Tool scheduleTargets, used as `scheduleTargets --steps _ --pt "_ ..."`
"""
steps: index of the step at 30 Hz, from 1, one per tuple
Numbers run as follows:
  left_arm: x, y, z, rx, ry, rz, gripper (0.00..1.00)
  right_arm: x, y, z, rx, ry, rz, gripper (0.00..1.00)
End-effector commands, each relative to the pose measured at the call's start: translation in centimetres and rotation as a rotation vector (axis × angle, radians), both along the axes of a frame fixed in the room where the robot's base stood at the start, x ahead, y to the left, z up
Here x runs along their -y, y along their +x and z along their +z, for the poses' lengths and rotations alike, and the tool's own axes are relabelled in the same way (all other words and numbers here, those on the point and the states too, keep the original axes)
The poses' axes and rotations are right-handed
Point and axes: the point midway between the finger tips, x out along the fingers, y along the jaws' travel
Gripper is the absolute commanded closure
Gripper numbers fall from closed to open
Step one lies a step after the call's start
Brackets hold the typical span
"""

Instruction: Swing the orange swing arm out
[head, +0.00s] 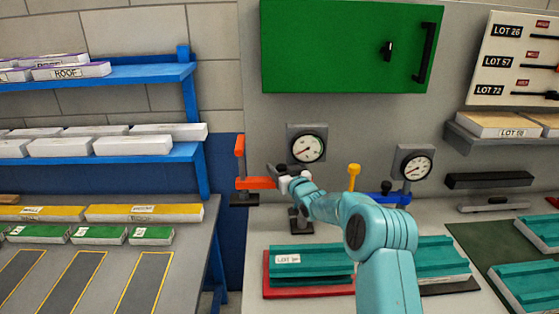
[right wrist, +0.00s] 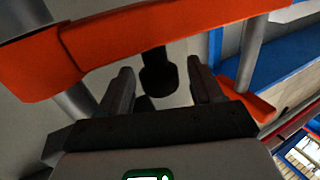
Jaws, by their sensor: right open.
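The orange swing arm (head: 260,183) stands at the left end of the bench by the wall panel, with an upright orange part (head: 239,160) at its left end. In the right wrist view the orange swing arm (right wrist: 170,35) crosses the top of the picture. My right gripper (head: 284,173) is at the right end of the orange arm. Its fingers (right wrist: 163,88) are open, with a dark knob (right wrist: 158,75) showing between them; whether they touch it I cannot tell. The gripper partly hides the arm's right end in the head view. My left gripper is not in view.
A gauge (head: 308,147) sits just above the gripper. A blue arm (head: 388,197), a yellow-topped post (head: 354,176) and a second gauge (head: 415,166) are to the right. Teal blocks (head: 310,262) lie in front. A green cabinet (head: 345,45) hangs above.

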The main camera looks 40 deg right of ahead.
Motion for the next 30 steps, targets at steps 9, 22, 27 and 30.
scheduleTargets --steps 9,22,27,30 --pt "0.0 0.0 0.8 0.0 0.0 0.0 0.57 0.5 1.8 0.0 0.0 0.0 0.001 0.34" --pt "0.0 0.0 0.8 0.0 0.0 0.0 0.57 0.6 1.8 0.0 0.001 0.0 0.0 1.0" --pt "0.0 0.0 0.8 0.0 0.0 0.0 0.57 0.7 1.8 0.0 0.001 0.0 0.0 1.0" --pt "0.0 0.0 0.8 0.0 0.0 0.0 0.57 1.0 1.5 0.0 0.002 -0.002 -0.002 1.0"
